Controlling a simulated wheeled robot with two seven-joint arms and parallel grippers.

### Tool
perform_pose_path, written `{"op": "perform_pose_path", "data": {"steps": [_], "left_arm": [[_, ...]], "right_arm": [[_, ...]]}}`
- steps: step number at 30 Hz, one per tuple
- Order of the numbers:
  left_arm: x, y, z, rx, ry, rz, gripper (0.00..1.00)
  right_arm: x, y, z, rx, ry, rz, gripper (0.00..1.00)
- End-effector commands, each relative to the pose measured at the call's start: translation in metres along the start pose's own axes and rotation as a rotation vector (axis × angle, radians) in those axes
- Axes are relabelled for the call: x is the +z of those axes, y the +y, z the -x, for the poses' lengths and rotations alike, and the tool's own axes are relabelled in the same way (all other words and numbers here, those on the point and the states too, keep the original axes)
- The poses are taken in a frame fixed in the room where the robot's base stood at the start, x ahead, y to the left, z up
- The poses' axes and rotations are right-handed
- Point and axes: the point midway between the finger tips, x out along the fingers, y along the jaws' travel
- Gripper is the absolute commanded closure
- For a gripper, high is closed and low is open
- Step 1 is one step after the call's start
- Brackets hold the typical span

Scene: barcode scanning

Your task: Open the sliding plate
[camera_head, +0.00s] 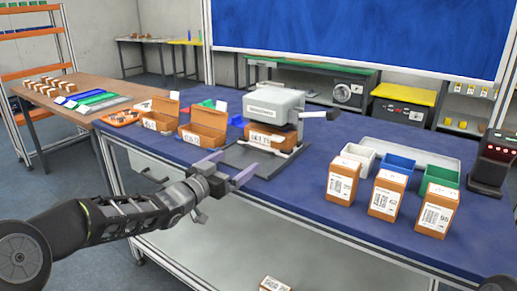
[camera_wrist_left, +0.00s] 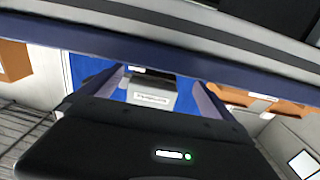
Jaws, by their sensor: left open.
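A grey press-like machine (camera_head: 272,103) with a side handle (camera_head: 318,115) stands on the blue table. A dark flat plate (camera_head: 240,157) lies at its base, and I cannot tell whether this is the sliding plate. An orange box (camera_head: 270,137) sits under the machine's head. My left gripper (camera_head: 238,163) is open and empty at the table's front edge, in front of the machine and close to the dark plate. In the left wrist view the open gripper (camera_wrist_left: 160,78) has the machine (camera_wrist_left: 150,95) between its fingers, farther off. My right gripper is not in view.
Open orange boxes (camera_head: 203,128) stand left of the machine. Several labelled boxes (camera_head: 388,192) stand to the right, before white, blue and green bins (camera_head: 397,165). A dark device with red lights (camera_head: 493,160) is at the far right. The table between machine and boxes is clear.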

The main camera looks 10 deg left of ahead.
Motion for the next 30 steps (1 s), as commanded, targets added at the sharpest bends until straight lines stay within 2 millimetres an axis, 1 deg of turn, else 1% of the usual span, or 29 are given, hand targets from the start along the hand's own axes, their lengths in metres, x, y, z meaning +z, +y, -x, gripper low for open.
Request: {"op": "perform_pose_path", "data": {"steps": [11,14,19,27,30], "left_arm": [[0.000,0.000,0.000,0.000,0.001,0.000,0.00],[0.000,0.000,-0.003,0.000,0.001,0.000,0.00],[0.001,0.001,-0.019,0.002,0.002,0.002,0.00],[0.000,0.001,-0.061,0.002,0.003,0.003,0.00],[0.000,0.001,-0.072,0.001,0.002,0.001,0.00]], "right_arm": [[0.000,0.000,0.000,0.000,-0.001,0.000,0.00],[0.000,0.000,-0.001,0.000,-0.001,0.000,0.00],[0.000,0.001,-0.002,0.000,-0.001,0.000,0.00],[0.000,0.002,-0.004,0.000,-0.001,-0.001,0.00],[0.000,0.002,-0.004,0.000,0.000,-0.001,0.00]]}}
